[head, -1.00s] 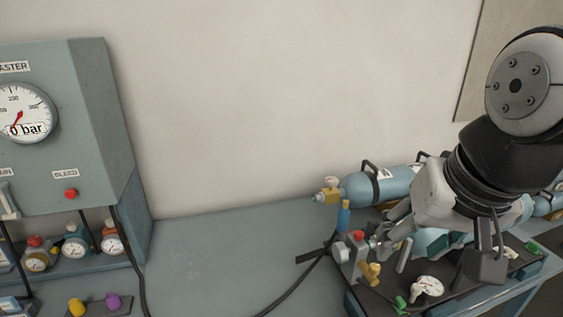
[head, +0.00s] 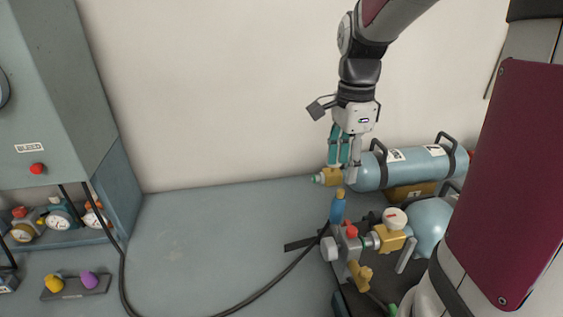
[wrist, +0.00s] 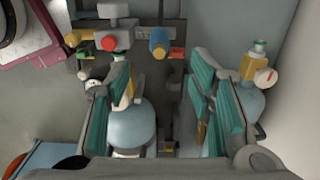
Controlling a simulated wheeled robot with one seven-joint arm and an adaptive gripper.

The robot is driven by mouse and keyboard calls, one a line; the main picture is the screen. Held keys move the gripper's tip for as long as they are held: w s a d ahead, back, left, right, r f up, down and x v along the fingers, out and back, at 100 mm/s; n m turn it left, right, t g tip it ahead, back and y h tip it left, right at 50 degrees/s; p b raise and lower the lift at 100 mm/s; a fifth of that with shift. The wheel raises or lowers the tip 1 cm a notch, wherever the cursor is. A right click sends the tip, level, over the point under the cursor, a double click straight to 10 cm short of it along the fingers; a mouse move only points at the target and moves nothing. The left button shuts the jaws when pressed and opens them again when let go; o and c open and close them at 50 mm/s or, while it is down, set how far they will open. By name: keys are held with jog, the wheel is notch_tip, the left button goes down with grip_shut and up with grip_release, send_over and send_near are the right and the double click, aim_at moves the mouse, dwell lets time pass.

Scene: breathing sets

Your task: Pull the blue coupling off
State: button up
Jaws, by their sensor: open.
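The blue coupling (head: 338,208) stands upright with a brass-coloured top, beside the grey block with the red knob. In the wrist view the blue coupling (wrist: 158,36) shows its orange-yellow end, ahead of the gap between my fingers. My gripper (head: 343,168) points down above the coupling, apart from it, with teal-padded fingers. It is open and empty; its fingers also show in the wrist view (wrist: 158,65), one on each side.
A blue cylinder (head: 415,166) with a brass valve (head: 332,177) lies behind the fingers. Another cylinder (head: 430,222) lies nearer, its brass valve (head: 390,238) at the grey block (head: 347,245). A black hose (head: 270,289) crosses the bench.

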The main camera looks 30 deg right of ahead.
aim_at(340, 197)
notch_tip(340, 197, down, 12)
jog(key=shift+s+f, duration=0.1)
jog(key=shift+f, duration=0.15)
dwell(0.4)
grip_shut()
jog(key=c, duration=0.8)
grip_release()
grip_shut()
jog(key=shift+r, duration=0.3)
jog(key=shift+d+r+p, duration=0.1)
jog(key=shift+r+p, duration=1.15)
jog(key=shift+r, duration=0.35)
jog(key=shift+r, duration=0.1)
